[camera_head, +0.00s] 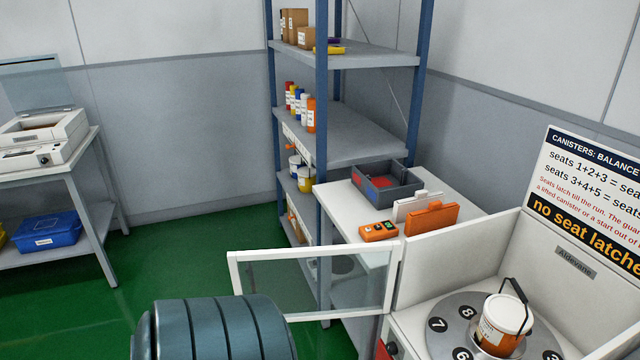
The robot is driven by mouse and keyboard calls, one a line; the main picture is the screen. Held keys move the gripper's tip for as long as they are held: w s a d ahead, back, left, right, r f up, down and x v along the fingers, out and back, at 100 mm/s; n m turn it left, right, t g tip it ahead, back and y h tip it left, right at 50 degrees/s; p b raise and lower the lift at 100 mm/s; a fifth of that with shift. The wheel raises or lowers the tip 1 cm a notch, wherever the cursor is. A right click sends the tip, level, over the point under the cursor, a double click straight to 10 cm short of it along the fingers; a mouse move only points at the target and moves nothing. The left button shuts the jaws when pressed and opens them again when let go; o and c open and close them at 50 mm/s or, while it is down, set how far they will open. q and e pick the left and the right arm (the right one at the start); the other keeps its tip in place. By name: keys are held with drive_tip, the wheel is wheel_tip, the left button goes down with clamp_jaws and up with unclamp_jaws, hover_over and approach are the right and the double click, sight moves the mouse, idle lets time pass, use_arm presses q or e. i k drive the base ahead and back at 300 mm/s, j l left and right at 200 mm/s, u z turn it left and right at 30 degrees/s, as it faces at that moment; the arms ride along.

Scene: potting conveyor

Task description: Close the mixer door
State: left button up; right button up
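The mixer (459,253) is a white box at the lower right with its top open. Its door (391,280), a white frame with a clear pane, stands open and sticks out to the left from the mixer's left edge. Inside the mixer is a grey round turntable (449,342) with numbered seats. A white canister (507,314) with an orange label and a raised dark handle stands on it. The lower part of the mixer is cut off by the picture edge. Neither of my grippers is in view.
A ribbed dark teal rounded shape (215,330) fills the bottom left, near the door's free edge; I cannot tell what it is. Behind the door are a white table (345,196) with a grey bin (400,182) and orange items, and a blue-posted shelf (350,135).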

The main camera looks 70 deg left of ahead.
sight(233, 257)
drive_tip(key=j, duration=1.55)
drive_tip(key=k+j, duration=0.15)
drive_tip(key=j, duration=3)
drive_tip(key=z, duration=1.15)
drive_tip(key=k+l, duration=0.05)
